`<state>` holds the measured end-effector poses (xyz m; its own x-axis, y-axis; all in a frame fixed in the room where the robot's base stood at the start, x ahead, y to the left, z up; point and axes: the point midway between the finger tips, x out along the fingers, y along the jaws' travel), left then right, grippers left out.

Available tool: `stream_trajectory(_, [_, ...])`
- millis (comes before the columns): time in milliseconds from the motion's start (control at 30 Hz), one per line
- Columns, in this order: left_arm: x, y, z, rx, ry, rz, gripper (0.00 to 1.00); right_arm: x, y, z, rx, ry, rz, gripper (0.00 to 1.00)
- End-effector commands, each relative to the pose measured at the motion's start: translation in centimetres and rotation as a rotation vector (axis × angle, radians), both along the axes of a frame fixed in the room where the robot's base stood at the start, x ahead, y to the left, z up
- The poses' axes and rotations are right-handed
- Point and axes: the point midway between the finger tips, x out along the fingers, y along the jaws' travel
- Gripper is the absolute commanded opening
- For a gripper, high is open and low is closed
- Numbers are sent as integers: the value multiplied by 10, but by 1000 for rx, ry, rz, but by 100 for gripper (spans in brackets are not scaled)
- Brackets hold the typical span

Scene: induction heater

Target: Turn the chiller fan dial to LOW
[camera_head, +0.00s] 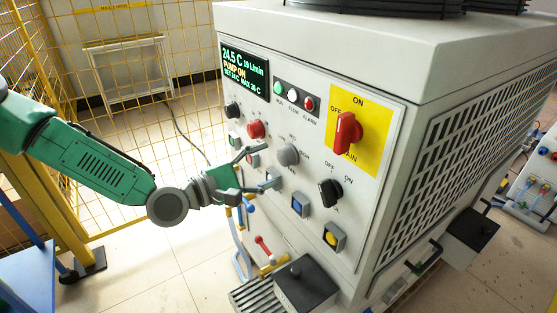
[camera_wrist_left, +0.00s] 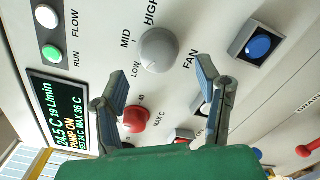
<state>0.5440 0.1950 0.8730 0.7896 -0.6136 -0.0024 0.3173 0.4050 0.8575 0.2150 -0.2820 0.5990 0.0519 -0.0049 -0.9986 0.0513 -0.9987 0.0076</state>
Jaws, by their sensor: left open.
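The chiller fan dial is a round grey knob (camera_head: 289,155) on the front panel, with LOW, MID and HIGH printed around it. In the left wrist view the grey knob (camera_wrist_left: 159,50) sits ahead of the fingers, beside the FAN label. In the left wrist view the open gripper (camera_wrist_left: 163,70) has one finger to each side of the knob's line. My right gripper does not show.
A red knob (camera_head: 256,129) sits beside the left gripper. A black switch (camera_head: 330,192), a blue button (camera_head: 300,204), a yellow button (camera_head: 334,237) and a large red main switch (camera_head: 347,133) are on the same panel. The green display (camera_head: 245,70) reads PUMP ON. A yellow mesh fence (camera_head: 190,45) stands behind.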

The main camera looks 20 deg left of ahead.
Motion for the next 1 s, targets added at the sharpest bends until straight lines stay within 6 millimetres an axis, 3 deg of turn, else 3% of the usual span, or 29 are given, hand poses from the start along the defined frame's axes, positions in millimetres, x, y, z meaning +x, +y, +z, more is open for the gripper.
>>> stream_trajectory(200, [-36, 31, 0, -4, 2, 4, 59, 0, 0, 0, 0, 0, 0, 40])
stream_trajectory(400, [-54, 45, -1, -1, 2, 3, 59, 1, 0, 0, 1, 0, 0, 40])
stream_trajectory(1000, [-58, 47, -2, 0, 2, 1, 59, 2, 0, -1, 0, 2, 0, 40])
